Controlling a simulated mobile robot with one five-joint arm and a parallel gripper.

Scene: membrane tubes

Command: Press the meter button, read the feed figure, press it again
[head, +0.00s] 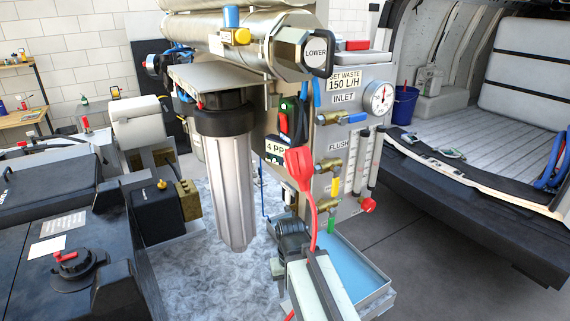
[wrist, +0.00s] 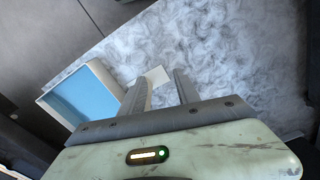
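The meter (head: 290,108) appears to be the dark green unit on the side of the grey panel, with a red part on its front. I cannot make out the button. My gripper (wrist: 157,84) shows in the wrist view with its two grey fingers apart and nothing held between them. It points down over the grey floor, away from the meter. A pale green body, likely my arm's end, shows low in the head view.
The panel (head: 349,190) carries a round gauge (head: 378,98), brass valves and flow tubes. A tray of blue water (head: 357,268) lies below it and shows in the wrist view (wrist: 88,98). A large filter housing (head: 229,185) stands left. Open floor lies right.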

